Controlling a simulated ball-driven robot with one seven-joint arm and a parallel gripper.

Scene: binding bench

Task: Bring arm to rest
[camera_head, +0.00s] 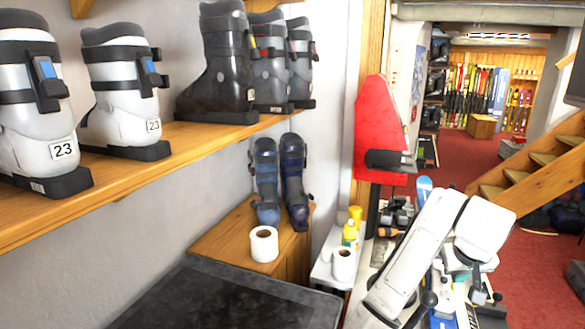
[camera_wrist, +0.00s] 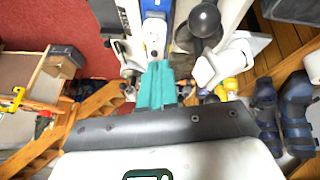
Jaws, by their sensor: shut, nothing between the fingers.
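My arm (camera_head: 412,265) is bent, its white links in front of the bench at the lower right of the head view. My gripper (camera_wrist: 157,72) shows in the wrist view as two teal fingers side by side, closed with nothing between them. In the head view the fingers are mostly hidden behind my own arm. The bench (camera_head: 362,280) is partly covered by my arm; skis and tools lie along it.
A wooden shelf (camera_head: 190,148) with several ski boots runs along the left wall. Wooden stairs (camera_head: 545,165) rise at right. Red carpet (camera_head: 540,265) is open beyond my arm.

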